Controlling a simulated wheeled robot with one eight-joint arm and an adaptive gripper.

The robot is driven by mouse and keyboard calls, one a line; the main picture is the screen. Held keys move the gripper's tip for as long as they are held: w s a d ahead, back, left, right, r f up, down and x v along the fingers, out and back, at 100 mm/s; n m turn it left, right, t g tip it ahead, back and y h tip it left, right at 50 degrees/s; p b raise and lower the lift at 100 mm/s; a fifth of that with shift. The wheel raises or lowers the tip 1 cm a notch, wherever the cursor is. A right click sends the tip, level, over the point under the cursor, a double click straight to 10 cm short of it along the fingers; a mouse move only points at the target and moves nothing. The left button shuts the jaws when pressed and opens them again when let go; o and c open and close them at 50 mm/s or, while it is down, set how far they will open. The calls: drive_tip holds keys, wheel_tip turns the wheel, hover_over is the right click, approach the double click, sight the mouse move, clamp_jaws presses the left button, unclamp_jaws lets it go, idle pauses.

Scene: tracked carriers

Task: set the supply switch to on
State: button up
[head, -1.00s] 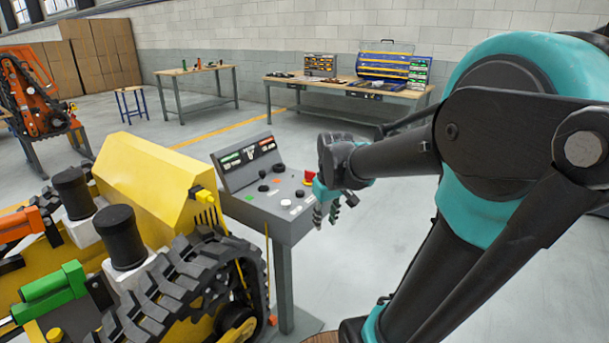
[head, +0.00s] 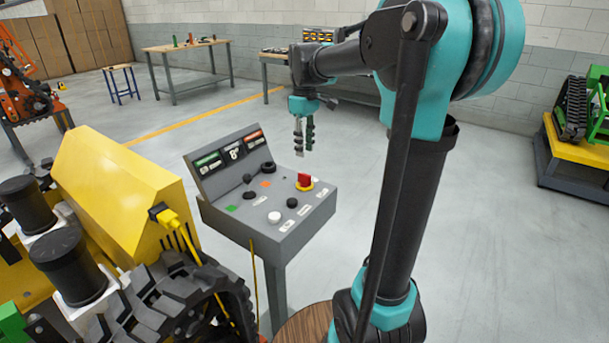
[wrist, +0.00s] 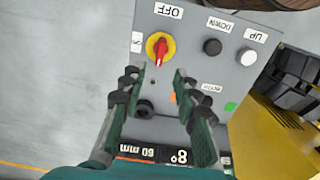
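The supply switch (head: 304,181) is a red handle on a round yellow base at the right side of the sloped grey control panel (head: 300,222). In the wrist view the red handle (wrist: 160,49) lies roughly in line with the OFF label (wrist: 168,11). A second label (wrist: 137,43) beside the switch is hard to read. My gripper (head: 304,148) hangs fingers-down above the panel, apart from the switch. In the wrist view my gripper (wrist: 157,75) has its fingers spread with nothing between them, the switch just beyond the tips.
A white button (head: 274,217), a black button (head: 292,203) and black knobs (head: 268,167) share the panel. A yellow tracked carrier (head: 110,190) stands close on the left, with a yellow plug and cable (head: 163,215). Open floor lies to the right of the panel.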

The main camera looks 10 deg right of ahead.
sight(305, 174)
wheel_tip(305, 174, down, 11)
drive_tip(key=shift+r, duration=0.2)
idle(0.3)
clamp_jaws()
